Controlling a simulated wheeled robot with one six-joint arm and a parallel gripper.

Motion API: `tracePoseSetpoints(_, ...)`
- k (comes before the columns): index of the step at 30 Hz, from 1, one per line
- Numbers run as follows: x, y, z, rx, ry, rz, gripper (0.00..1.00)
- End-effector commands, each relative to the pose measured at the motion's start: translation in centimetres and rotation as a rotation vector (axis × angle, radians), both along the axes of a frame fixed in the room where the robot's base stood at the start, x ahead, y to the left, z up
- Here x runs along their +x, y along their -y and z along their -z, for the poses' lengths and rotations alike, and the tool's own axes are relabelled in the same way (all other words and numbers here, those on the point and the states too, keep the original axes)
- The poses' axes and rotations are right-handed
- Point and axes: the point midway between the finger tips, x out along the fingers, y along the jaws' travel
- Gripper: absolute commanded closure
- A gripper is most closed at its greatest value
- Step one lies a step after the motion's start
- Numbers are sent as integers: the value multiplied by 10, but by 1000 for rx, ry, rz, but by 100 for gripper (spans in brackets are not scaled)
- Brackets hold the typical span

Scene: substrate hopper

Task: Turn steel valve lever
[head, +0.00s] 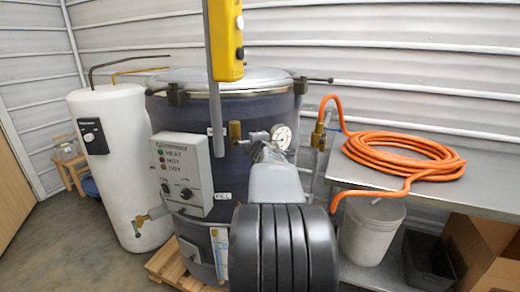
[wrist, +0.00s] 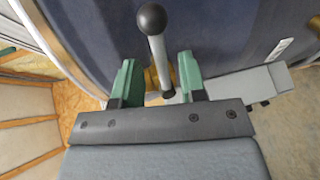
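The steel valve lever (wrist: 158,58), a rod with a black ball knob (wrist: 151,18), shows in the wrist view. It stands between the fingers of my gripper (wrist: 160,72), with its knob beyond the fingertips. The green-padded fingers are open, one on each side of the rod, with a small gap on both sides. Brass-coloured parts show behind the rod, against the dark blue vessel wall (wrist: 105,30). In the head view my arm reaches to the front of the dark blue vessel (head: 275,110). There my arm covers the lever and the fingertips.
A yellow pendant (head: 226,40) hangs in front. A white tank (head: 115,160) stands left. Right is a metal table (head: 355,178) with a coiled orange hose (head: 410,155); a grey bucket (head: 370,232) stands below.

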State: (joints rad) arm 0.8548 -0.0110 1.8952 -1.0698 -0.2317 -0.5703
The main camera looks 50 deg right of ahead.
Motion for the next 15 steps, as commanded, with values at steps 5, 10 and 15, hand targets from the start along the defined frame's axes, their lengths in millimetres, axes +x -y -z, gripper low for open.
tracePoseSetpoints(5, -31, -23, -12, -3, 2, 2, 62)
tracePoseSetpoints(10, -56, -42, -18, -2, 1, 2, 62)
tracePoseSetpoints(15, -73, -54, -21, -2, 1, 2, 62)
